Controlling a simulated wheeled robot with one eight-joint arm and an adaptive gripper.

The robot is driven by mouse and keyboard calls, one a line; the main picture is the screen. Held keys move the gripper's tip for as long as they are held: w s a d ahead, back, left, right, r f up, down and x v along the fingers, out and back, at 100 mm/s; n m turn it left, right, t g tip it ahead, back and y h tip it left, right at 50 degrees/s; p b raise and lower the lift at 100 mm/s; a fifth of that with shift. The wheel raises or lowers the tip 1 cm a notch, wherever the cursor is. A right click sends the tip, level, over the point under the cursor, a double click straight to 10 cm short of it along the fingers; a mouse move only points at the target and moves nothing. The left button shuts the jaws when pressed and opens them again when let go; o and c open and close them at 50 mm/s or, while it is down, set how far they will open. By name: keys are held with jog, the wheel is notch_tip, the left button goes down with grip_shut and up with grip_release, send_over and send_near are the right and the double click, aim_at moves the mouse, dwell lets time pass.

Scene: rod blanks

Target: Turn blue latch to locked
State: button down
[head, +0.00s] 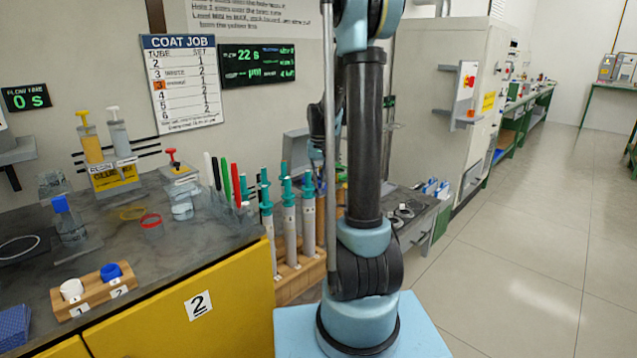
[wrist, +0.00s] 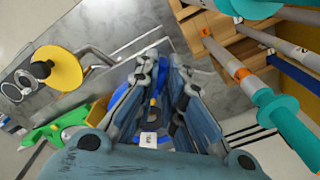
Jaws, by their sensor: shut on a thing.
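In the wrist view my gripper (wrist: 168,66) reaches down between its two blue-grey fingers. The fingers are closed on a narrow blue part, which looks like the blue latch (wrist: 159,84). A small white label and a dark round piece show just below it, between the fingers. The fingers cover much of the latch, so I cannot tell its turned position. In the head view my own arm hides the latch and most of the gripper.
A wooden rack (head: 290,272) with several teal-topped tubes (head: 289,215) stands left of my arm. Tubes also lie close to the gripper's right in the wrist view. A yellow disc (wrist: 58,70) and a green tool (wrist: 62,126) are to the left. The floor at right is clear.

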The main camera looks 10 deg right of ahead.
aim_at(319, 181)
jog(key=shift+n, duration=0.3)
jog(key=c, duration=1.7)
grip_release()
notch_tip(319, 181, up, 12)
